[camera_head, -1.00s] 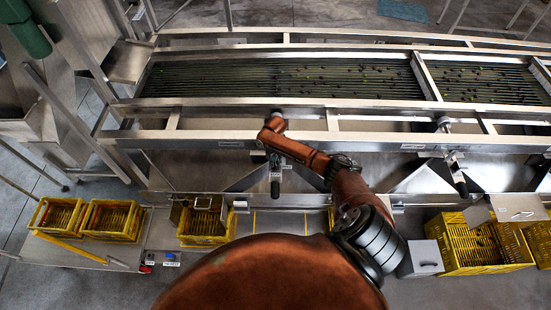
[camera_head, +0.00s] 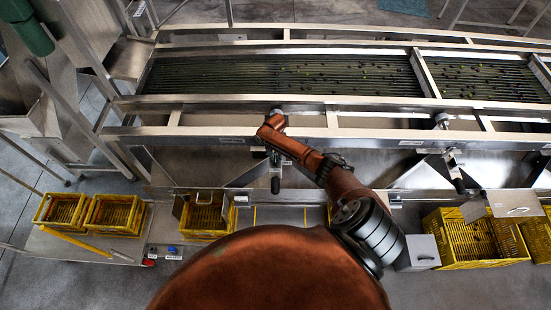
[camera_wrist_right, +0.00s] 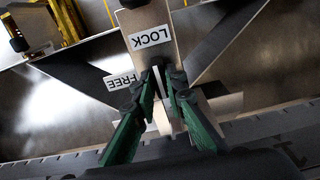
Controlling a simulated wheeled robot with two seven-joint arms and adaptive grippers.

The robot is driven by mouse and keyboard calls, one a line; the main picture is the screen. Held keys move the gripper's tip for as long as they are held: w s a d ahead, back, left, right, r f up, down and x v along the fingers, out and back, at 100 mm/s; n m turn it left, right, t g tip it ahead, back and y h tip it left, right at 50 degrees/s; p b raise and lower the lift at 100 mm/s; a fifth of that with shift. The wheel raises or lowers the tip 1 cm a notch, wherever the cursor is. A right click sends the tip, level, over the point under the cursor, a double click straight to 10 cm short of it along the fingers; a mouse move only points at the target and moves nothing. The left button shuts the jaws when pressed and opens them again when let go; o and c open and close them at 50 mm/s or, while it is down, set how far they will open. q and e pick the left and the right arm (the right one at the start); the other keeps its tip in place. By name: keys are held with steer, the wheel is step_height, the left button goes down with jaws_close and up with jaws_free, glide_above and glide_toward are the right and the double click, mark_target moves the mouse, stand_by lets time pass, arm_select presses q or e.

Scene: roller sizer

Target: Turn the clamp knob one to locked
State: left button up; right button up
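The clamp knob one (camera_head: 277,113) is a round dark grey knob on the front rail of the roller frame. A lever with a black grip (camera_head: 275,184) hangs below it. My right gripper (camera_head: 274,156) is small and dark there, beside the lever's metal part. In the right wrist view, its green fingers (camera_wrist_right: 164,76) converge close together in front of a metal plate with an upside-down LOCK label (camera_wrist_right: 151,38). A FREE label (camera_wrist_right: 124,81) lies to the left, partly behind a finger. A narrow pale strip shows between the fingertips; whether they grip it is unclear. My left gripper is out of view.
A second clamp knob (camera_head: 442,119) with its own black grip (camera_head: 460,186) is farther right on the rail. Yellow crates (camera_head: 116,214) stand low at the left, and another crate (camera_head: 432,228) stands at the right. The roller bed (camera_head: 280,78) carries small dark fruit.

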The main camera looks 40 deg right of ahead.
mark_target(276, 158)
steer(key=o, duration=0.4)
steer(key=shift+o, duration=0.2)
step_height(276, 158, up, 12)
stand_by(0.4)
steer(key=shift+w, duration=0.1)
